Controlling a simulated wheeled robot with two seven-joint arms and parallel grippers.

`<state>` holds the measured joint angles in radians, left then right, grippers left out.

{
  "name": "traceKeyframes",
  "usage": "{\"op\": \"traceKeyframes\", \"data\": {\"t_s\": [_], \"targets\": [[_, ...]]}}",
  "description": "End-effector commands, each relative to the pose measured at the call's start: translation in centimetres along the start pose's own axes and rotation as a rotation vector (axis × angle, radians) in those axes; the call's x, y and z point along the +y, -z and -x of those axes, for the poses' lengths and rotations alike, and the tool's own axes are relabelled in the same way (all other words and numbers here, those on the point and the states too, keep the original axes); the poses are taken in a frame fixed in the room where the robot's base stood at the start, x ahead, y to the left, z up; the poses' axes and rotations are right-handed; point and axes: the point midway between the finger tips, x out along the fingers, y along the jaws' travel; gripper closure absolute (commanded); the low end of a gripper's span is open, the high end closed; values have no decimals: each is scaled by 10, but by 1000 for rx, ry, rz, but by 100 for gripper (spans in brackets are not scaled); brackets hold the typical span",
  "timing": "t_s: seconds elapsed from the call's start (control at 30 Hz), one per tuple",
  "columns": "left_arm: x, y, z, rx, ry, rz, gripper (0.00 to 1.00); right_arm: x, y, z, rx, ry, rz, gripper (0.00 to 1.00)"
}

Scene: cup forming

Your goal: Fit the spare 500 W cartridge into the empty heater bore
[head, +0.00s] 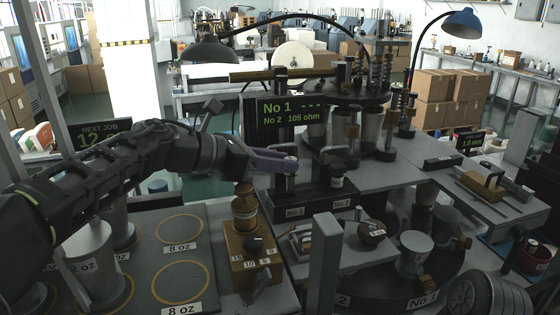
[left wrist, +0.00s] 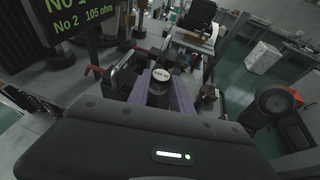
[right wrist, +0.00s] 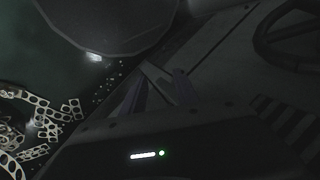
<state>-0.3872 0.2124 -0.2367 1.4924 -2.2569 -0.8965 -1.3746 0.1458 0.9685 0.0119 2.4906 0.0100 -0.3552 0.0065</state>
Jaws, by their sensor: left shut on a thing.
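My left gripper (head: 290,165) has purple fingers and is shut on a small dark cylinder with a white-labelled top, the cartridge (left wrist: 160,74), seen between the fingers in the left wrist view. In the head view the gripper is over the No 1 end of the dark heater block (head: 316,200). The display (head: 290,113) reads dashes for No 1 and 105 ohm for No 2. A dark capped part (head: 337,176) stands at the No 2 end. The No 1 bore and the cartridge's lower end are hidden. My right gripper (right wrist: 158,88) shows dimly, its purple fingers apart, with no held thing visible.
A brass dial unit (head: 247,245) stands in front of the block. Cups sit on the 8 oz mat (head: 150,245) at left. Small fixtures (head: 371,232) lie at front right. The forming turret (head: 345,95) stands behind. A tray with a brass handle (head: 490,185) is at right.

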Motion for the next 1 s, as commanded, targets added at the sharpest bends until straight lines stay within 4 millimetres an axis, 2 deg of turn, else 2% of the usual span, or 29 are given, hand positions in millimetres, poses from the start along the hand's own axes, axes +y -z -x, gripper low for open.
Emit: {"op": "traceKeyframes", "data": {"t_s": [0.9, 0.93, 1.0], "targets": [[0, 19, -7, 1, 1, 0, 100, 5, 0, -15, 0, 0, 0, 64], [0, 17, -6, 1, 1, 0, 72, 5, 0, -13, 0, 0, 0, 64], [0, 18, -6, 2, 1, 0, 66, 5, 0, -13, 0, 0, 0, 64]]}}
